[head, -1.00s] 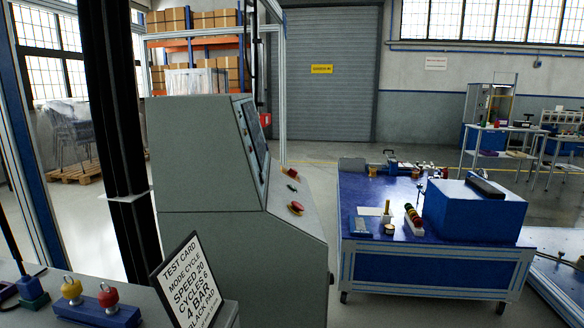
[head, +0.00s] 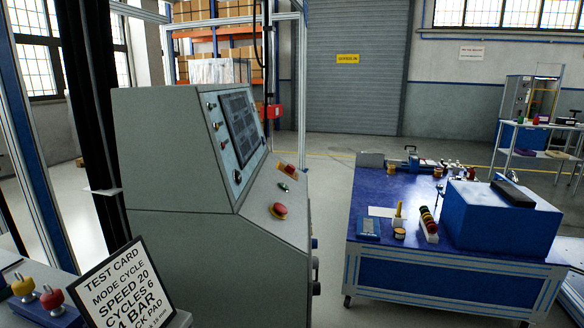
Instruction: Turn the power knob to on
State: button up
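The grey control console (head: 175,160) stands left of centre, seen at an angle from its left side. Its tilted upper panel has a dark screen (head: 240,125), a column of small knobs or buttons (head: 216,126) beside it and a round dark knob (head: 238,177) below. The lower sloping desk carries a red mushroom button (head: 279,211), a small green control (head: 284,187) and another red button (head: 291,170). Dark fittings (head: 315,266) stick out at the right edge. I cannot tell which is the power knob or how it is set. My gripper is not in view.
A test card (head: 122,290) stands at the front left by red and yellow knobbed pieces (head: 52,297). A blue-topped cart (head: 385,195) with a blue box (head: 500,215) and small parts stands to the right. Open floor shows between console and cart.

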aim_at(290, 169)
jog(key=i+l, duration=0.6)
jog(key=i, duration=0.2)
jog(key=i+l+u, duration=0.1)
jog(key=i+l, duration=0.5)
jog(key=i, duration=0.2)
jog(key=i+l, duration=0.65)
jog(key=i+u, duration=0.05)
jog(key=i, duration=0.05)
